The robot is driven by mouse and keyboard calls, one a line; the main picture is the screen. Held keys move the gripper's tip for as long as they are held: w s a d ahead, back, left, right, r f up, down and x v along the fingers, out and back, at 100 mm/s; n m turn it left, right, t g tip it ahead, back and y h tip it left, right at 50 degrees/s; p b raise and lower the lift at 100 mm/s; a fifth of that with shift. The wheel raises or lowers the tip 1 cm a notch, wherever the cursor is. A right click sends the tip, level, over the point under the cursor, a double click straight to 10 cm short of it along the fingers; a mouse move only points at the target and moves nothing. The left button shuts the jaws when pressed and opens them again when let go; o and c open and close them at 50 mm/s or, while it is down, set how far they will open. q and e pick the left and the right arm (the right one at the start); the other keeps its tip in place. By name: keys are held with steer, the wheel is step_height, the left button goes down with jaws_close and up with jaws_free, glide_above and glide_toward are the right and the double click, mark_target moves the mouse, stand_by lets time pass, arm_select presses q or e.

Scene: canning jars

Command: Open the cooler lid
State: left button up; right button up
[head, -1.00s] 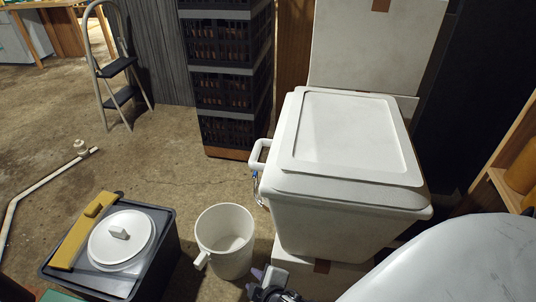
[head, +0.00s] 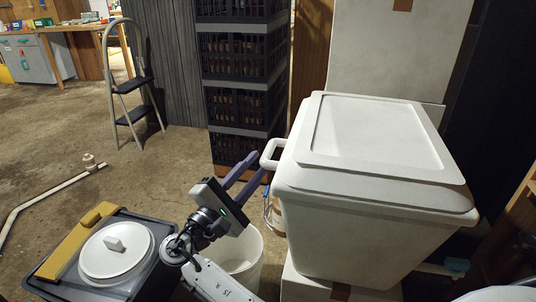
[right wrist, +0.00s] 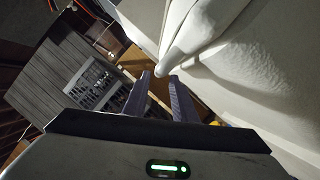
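The white cooler (head: 365,240) stands on a white box at the right in the head view. Its lid (head: 370,132) lies flat and closed on top. A white loop handle (head: 272,153) sticks out at its left side. My right gripper (head: 252,172) is just left of the cooler, below and beside this handle, with its two purple fingers apart and nothing seen between them. In the right wrist view the fingers (right wrist: 155,92) point toward the pale cooler edge (right wrist: 180,55), with a gap between them. My left gripper is not in view.
A white bucket (head: 246,270) stands below my right arm. A dark bin (head: 62,287) with a round white lid and a yellow bar is at the lower left. Stacked black crates (head: 238,85) stand behind, and white boxes (head: 385,60) rise behind the cooler.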

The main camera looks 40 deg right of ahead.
mark_target(268, 152)
steer(key=x, duration=0.6)
jaws_close()
